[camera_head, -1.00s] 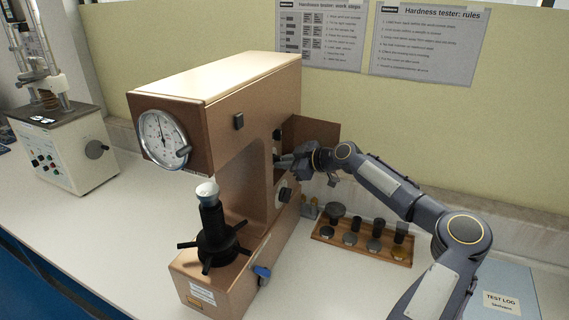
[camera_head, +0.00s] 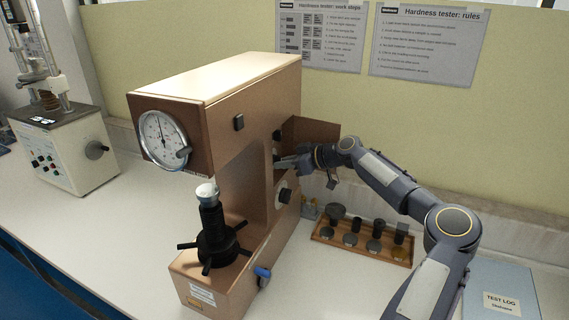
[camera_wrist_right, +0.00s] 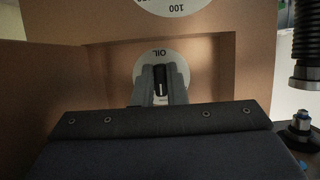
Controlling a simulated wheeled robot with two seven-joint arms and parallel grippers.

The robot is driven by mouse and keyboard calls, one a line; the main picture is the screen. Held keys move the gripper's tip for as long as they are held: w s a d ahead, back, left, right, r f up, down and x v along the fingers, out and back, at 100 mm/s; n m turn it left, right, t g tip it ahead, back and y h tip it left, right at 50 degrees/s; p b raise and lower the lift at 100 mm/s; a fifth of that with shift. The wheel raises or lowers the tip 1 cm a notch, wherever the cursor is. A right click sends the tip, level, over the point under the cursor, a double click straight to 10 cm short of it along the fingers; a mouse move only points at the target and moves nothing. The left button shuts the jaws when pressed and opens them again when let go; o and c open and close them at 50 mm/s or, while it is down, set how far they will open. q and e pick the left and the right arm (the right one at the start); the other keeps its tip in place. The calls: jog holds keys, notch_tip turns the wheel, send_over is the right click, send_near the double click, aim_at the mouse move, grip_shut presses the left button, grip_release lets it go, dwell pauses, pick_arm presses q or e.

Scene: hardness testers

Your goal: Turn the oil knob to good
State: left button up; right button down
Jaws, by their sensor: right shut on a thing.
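The copper-coloured hardness tester (camera_head: 230,110) stands on the white bench in the head view. In the right wrist view, a white round dial marked OIL (camera_wrist_right: 178,62) sits in a recess of its side, with a black oil knob (camera_wrist_right: 161,80) at the dial's middle. My right gripper (camera_wrist_right: 160,86) has its two fingers on either side of the knob and is shut on it. The lower part of the dial is hidden by the fingers, so I cannot read the setting there. In the head view my right gripper (camera_head: 284,161) reaches the tester's right side. My left gripper is not in view.
A dark copper door flap (camera_head: 312,131) stands open behind my right gripper. A wooden tray (camera_head: 322,232) with several weights or test pieces lies below my right arm. A blue test log (camera_head: 505,275) lies at the right. Another tester (camera_head: 62,145) stands at the far left.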

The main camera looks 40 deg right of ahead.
jog(key=c, duration=1.5)
grip_release()
jog(key=shift+o, duration=0.2)
jog(key=shift+s, duration=0.1)
jog(key=b+v, duration=0.2)
jog(key=v, duration=0.5)
jog(key=shift+s+d+r, duration=0.15)
jog(key=shift+s+d, duration=0.05)
jog(key=shift+s, duration=0.05)
